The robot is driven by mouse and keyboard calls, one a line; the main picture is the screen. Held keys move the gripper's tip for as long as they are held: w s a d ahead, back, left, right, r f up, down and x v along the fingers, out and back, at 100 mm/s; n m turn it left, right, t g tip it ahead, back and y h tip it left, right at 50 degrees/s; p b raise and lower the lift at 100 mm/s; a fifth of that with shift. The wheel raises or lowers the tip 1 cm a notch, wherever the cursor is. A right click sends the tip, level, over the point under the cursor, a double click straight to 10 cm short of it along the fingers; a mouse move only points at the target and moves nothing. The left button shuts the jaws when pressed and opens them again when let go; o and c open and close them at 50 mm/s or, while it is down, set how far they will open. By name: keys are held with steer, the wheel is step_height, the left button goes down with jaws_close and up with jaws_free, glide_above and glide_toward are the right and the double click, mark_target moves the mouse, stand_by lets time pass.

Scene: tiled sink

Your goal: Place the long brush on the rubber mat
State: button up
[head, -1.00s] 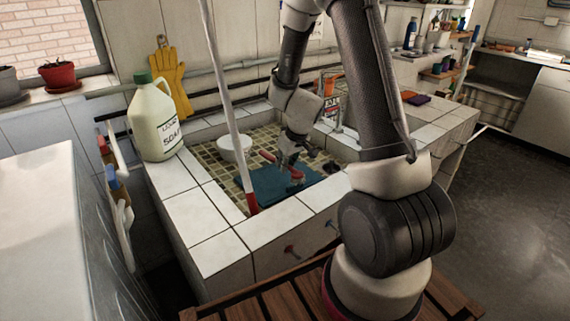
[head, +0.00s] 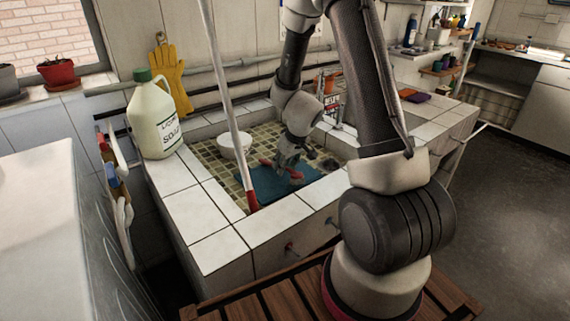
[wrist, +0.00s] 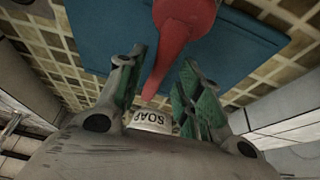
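Whether the brush rests fully on the mat is hard to tell.
A white soap dish (head: 234,146) stands in the tiled sink, left of the mat. A pale pole with a red end (head: 233,130) slants across the sink's front left. A soap jug (head: 155,122) stands on the left rim. The faucet (head: 340,112) is at the right.

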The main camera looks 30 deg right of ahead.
steer(key=shift+r, duration=0.45)
steer(key=s+a+f+v, duration=0.1)
steer(key=s+v, duration=0.1)
steer(key=v, duration=1.2)
steer(key=s+a+f+v, duration=0.1)
steer(key=s+v, duration=0.2)
steer(key=v, duration=1.1)
steer(key=s+r+m, duration=0.2)
steer(key=s+r, duration=0.2)
steer(key=s, duration=0.7)
steer(key=shift+s+d+h, duration=0.4)
steer(key=shift+d, duration=0.05)
